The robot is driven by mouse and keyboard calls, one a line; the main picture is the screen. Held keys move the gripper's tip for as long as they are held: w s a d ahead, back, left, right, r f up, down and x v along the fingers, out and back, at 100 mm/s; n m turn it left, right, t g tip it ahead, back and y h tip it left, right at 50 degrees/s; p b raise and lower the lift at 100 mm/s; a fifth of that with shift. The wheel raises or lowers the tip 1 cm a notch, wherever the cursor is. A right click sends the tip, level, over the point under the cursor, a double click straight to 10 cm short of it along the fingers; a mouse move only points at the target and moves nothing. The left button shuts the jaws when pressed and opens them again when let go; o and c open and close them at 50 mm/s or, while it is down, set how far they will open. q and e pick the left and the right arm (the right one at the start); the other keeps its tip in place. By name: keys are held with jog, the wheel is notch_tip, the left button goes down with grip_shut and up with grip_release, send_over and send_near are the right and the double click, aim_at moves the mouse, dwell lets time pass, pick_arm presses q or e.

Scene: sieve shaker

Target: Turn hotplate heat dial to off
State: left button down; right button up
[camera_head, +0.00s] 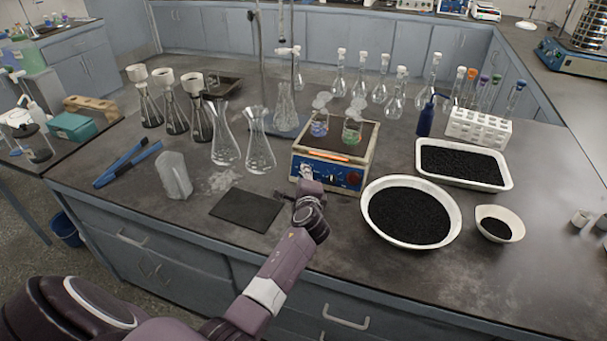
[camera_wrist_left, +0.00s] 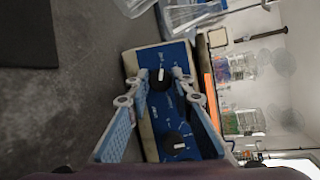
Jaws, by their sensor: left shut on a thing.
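The hotplate (camera_head: 364,160) stands on the dark bench with a blue front panel carrying two black dials. My left gripper (camera_head: 307,174) reaches its left front and covers the left dial in the head view. In the left wrist view my left gripper (camera_wrist_left: 160,75) is shut with its fingertips on either side of one black dial (camera_wrist_left: 159,84), which has a white mark. The other dial (camera_wrist_left: 174,144) is free, and it shows at the panel's right in the head view (camera_head: 353,178). I cannot read which dial is for heat. My right gripper is not in view.
Two small beakers with coloured liquid (camera_head: 320,125) stand on the hotplate, vapour above them. Conical flasks (camera_head: 260,150) stand close to its left. A round white dish of black grains (camera_head: 372,222) is close to its right. A dark flat plate (camera_head: 247,209) lies left of my gripper.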

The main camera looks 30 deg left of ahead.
pick_arm(q)
jog(key=shift+n, duration=0.4)
jog(key=c, duration=1.7)
grip_release()
jog(key=v, duration=1.2)
jog(key=shift+r, duration=0.15)
